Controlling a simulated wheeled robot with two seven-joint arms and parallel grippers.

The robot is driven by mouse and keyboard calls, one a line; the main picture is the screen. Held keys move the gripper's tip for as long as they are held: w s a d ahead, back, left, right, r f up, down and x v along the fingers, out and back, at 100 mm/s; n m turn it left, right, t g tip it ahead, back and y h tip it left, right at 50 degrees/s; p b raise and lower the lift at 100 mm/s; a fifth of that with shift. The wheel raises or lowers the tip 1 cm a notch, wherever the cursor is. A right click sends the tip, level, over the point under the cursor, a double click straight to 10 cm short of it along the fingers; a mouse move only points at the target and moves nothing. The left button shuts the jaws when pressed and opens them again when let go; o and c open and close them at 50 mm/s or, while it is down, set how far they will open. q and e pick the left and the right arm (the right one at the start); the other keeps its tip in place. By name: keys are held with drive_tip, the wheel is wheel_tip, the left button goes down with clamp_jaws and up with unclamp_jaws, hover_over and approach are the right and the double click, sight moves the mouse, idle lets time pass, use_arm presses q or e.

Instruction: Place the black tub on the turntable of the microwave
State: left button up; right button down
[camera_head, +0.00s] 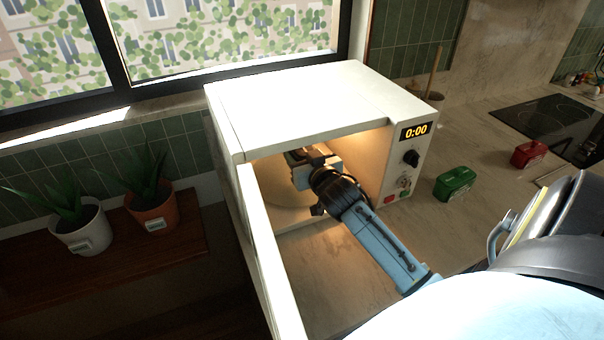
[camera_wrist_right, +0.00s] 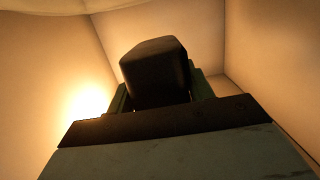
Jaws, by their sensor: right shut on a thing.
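The white microwave (camera_head: 300,95) stands on the counter with its door (camera_head: 272,255) open towards the left. My right gripper (camera_head: 308,168) is inside the lit cavity. In the right wrist view my right gripper (camera_wrist_right: 158,95) is shut on the black tub (camera_wrist_right: 154,70), which sits between its fingers. In the head view the tub (camera_head: 298,155) is mostly hidden by the gripper and the cavity's top edge. The turntable (camera_head: 285,194) shows partly, as a pale round surface below the gripper. Whether the tub touches it cannot be told. My left gripper is not in view.
The control panel (camera_head: 407,165) borders the opening on the right. Two potted plants (camera_head: 80,235) (camera_head: 153,215) stand left of the microwave.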

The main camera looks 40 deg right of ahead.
wheel_tip(320, 180, down, 6)
drive_tip(key=shift+s+a+r+b, duration=0.1)
drive_tip(key=shift+s+r+b, duration=0.05)
drive_tip(key=shift+r+b, duration=0.15)
drive_tip(key=shift+w+f, duration=0.2)
drive_tip(key=shift+f, duration=0.15)
drive_tip(key=c, duration=0.6)
unclamp_jaws()
drive_tip(key=shift+f, duration=0.15)
drive_tip(key=shift+r, duration=0.2)
drive_tip(key=v, duration=1.2)
